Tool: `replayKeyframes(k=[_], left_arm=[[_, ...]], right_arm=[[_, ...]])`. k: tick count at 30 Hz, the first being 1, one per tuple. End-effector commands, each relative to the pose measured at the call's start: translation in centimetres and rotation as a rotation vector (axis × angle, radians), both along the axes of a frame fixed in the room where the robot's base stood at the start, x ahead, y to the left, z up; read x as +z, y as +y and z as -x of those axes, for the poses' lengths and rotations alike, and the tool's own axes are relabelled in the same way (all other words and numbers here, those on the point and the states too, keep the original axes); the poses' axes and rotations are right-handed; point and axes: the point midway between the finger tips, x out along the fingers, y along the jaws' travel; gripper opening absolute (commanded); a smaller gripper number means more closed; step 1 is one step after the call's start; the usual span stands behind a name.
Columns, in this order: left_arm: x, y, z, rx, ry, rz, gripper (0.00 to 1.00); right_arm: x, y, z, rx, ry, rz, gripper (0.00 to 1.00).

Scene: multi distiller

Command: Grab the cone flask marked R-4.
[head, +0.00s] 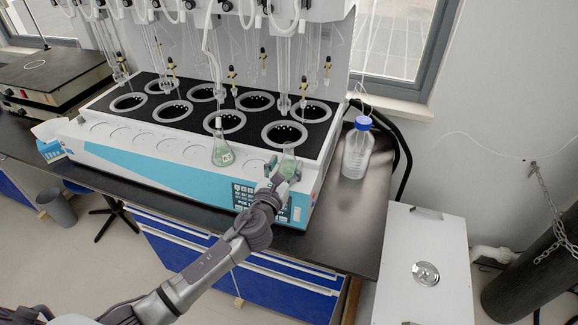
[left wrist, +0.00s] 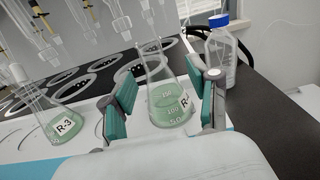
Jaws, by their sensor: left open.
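The cone flask with pale green liquid (head: 289,160) stands at the front right of the distiller's white ledge. In the left wrist view this flask (left wrist: 166,104) sits between my two fingers; its label reads "R-" and the number is cut off by the right finger. My left gripper (head: 281,169) is open, with teal finger pads either side of the flask in the left wrist view (left wrist: 163,104). I cannot tell whether the pads touch the glass. My right gripper is not in view.
A second flask marked R-3 (left wrist: 63,124) stands to the left, also on the ledge in the head view (head: 222,152). The distiller (head: 160,165) has several dark heating wells and hanging glass tubes. A blue-capped bottle (head: 357,150) stands on the black bench to the right.

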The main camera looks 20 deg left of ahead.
Motion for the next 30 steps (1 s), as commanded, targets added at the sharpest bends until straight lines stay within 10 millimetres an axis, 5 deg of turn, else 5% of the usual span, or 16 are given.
replayKeyframes(k=[10,20,30], left_arm=[[0.1,0.6,-4.6,0.002,-0.002,0.002,0.60],[0.0,0.6,-5.2,0.000,0.000,0.002,0.59],[0.0,0.6,-5.1,0.001,0.000,0.002,0.02]], right_arm=[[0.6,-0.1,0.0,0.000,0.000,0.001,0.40],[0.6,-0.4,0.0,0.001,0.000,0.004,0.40],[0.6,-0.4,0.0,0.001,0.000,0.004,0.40]])
